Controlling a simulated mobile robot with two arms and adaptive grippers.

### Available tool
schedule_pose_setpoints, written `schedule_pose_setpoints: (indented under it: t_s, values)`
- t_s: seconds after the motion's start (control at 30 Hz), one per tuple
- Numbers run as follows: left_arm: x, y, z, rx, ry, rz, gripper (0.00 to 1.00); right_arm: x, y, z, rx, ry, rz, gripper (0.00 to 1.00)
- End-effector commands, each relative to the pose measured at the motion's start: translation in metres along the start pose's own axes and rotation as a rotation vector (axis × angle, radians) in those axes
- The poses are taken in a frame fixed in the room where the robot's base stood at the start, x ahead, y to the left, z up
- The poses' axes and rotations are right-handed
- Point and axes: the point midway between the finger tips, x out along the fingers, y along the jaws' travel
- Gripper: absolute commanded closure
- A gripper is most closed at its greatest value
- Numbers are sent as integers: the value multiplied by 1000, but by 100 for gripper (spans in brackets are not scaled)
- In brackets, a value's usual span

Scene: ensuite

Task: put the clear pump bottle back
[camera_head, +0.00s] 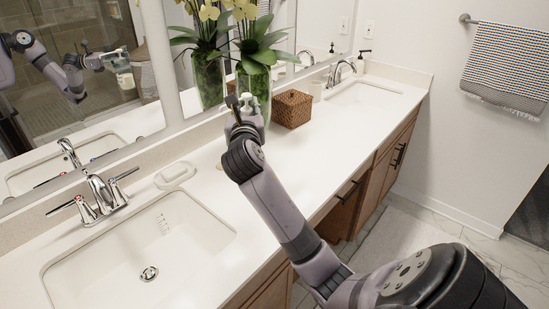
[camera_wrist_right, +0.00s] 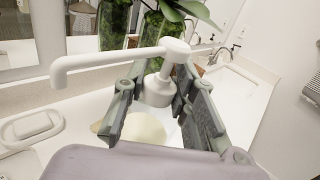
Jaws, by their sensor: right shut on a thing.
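My right gripper (camera_head: 246,112) is shut on the clear pump bottle (camera_wrist_right: 158,88), around the neck below its white pump head. In the right wrist view the fingers (camera_wrist_right: 158,96) stand either side of the collar, and the long spout points left. In the head view the gripper and bottle are over the counter (camera_head: 285,155), in front of the plant vase. The bottle's body is mostly hidden by my gripper; the mirror shows it hanging below the jaws. I cannot tell whether its base touches the counter. My left gripper is out of view.
A woven basket (camera_head: 292,108) stands just right of the bottle. The glass vase with orchids (camera_head: 256,82) is close behind. A white soap dish (camera_head: 175,175) lies left, beside the near sink (camera_head: 140,245). The far sink (camera_head: 365,94) is beyond. Counter right of my forearm is clear.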

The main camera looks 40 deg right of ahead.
Motion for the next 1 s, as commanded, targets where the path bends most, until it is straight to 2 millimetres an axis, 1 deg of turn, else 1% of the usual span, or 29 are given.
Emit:
schedule_pose_setpoints:
  t_s: [0.03,0.1,0.23,0.33,0.47,0.57,0.67,0.7,1.0]
  values:
    - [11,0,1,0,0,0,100,7,-15,-2,-12,-10,-6,100]
    - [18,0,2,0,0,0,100,15,-33,-2,-20,-11,-6,100]
    - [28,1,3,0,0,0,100,25,-59,4,-36,-12,-4,100]
    - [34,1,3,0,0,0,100,29,-73,9,-45,-14,0,100]
    - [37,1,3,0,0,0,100,31,-82,14,-51,-14,5,100]
    - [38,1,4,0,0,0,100,32,-85,8,-52,-10,7,100]
    - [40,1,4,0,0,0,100,32,-84,-13,-51,-4,9,100]
    - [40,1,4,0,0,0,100,32,-84,-24,-51,-2,9,100]
    - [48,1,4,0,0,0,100,33,-82,-103,-51,-4,7,100]
